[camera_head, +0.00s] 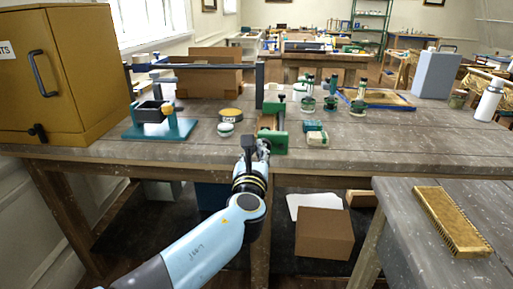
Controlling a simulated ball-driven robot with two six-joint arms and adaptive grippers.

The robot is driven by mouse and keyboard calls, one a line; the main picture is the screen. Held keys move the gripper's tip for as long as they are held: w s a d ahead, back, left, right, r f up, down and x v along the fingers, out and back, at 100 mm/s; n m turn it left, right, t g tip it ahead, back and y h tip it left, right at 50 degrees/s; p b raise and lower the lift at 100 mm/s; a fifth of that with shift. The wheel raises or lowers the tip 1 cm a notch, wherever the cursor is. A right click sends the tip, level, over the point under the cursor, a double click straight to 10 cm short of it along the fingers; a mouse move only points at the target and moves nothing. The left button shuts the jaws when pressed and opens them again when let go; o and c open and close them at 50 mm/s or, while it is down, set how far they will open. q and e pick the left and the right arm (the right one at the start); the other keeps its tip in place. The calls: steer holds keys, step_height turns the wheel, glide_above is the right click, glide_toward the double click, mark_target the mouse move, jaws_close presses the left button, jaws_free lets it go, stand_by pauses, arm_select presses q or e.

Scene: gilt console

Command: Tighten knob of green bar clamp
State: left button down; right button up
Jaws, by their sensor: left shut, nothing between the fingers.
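The green bar clamp (281,142) lies near the front edge of the wooden workbench (180,153), at the middle of the view. A wooden piece shows between its green parts. A dark upright part stands at its far end; I cannot tell which part is the knob. My left gripper (264,146) is at the clamp's near end, at the bench edge. It is shut and empty. It hides part of the clamp's near end, and I cannot tell whether it touches it. My right gripper is not in view.
A yellow cabinet (85,75) stands at the left. A teal-based fixture (180,131), a round tin (231,114) and small green items (316,135) flank the clamp. A white bottle (488,104) stands far right. A brush (450,222) lies on the nearer table.

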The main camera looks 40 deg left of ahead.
mark_target(269, 141)
arm_select(q)
steer(key=b+x, duration=0.1)
steer(key=x, duration=0.5)
steer(key=shift+w, duration=0.1)
steer(key=shift+f+b, duration=0.1)
steer(key=shift+b, duration=0.25)
steer(key=shift+w+d, duration=0.1)
steer(key=shift+d, duration=0.05)
stand_by(0.5)
steer(key=shift+w+d, duration=0.25)
steer(key=shift+d, duration=0.2)
steer(key=shift+w+d+b, duration=0.35)
steer(key=shift+d+b, duration=0.15)
steer(key=shift+d, duration=0.1)
